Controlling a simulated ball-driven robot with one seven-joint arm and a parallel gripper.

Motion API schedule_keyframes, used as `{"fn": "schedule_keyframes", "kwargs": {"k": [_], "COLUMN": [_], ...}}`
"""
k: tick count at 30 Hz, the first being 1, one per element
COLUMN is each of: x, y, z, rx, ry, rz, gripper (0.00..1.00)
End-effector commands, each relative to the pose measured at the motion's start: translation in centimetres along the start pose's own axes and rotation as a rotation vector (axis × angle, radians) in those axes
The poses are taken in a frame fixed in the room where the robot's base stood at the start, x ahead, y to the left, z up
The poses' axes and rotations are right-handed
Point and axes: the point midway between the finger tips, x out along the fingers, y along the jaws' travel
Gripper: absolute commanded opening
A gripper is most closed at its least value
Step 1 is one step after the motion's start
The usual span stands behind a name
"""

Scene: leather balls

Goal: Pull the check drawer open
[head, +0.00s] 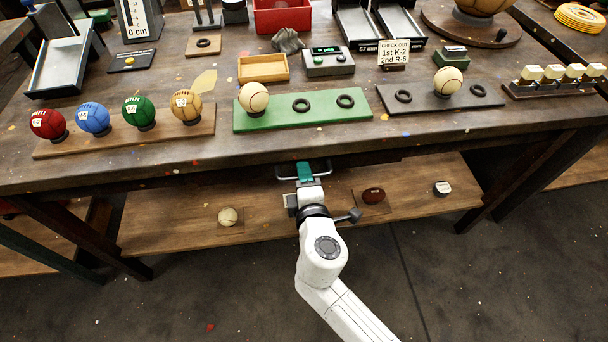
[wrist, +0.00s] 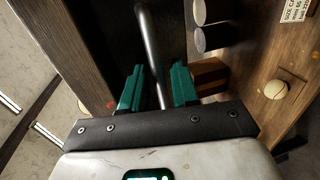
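My gripper (head: 304,172) is at the front edge of the workbench, just below the tabletop. In the wrist view its two teal fingers (wrist: 158,82) stand apart, one on each side of a metal bar handle (wrist: 150,45). A gap shows between the bar and the fingers, so they do not appear closed on it. A dark front (wrist: 110,25) lies behind the bar and looks like the check drawer's face. In the head view the drawer and its handle are mostly hidden under the tabletop edge and behind my gripper.
The workbench top (head: 220,150) overhangs the drawer area. A lower shelf (head: 160,215) below holds a pale ball (head: 228,216) and a brown ball (head: 373,195). A green board (head: 300,115) with a ball stands above, near the edge. The floor in front is clear.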

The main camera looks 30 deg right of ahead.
Motion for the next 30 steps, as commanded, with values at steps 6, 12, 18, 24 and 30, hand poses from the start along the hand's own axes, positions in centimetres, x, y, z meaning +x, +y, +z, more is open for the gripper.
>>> {"fn": "schedule_keyframes", "kwargs": {"k": [6,12,18,24,30], "x": [0.39,0.36,0.35,0.35,0.34], "y": [0.0,0.0,-0.01,-0.03,-0.05], "z": [0.02,0.02,0.02,0.02,0.02], "rx": [0.001,0.001,0.0,0.0,0.0], "ry": [0.0,0.0,0.0,0.0,0.0], "rz": [0.0,0.0,0.0,-0.001,-0.001], "gripper": [0.3,0.23,0.04,0.0,0.0]}}
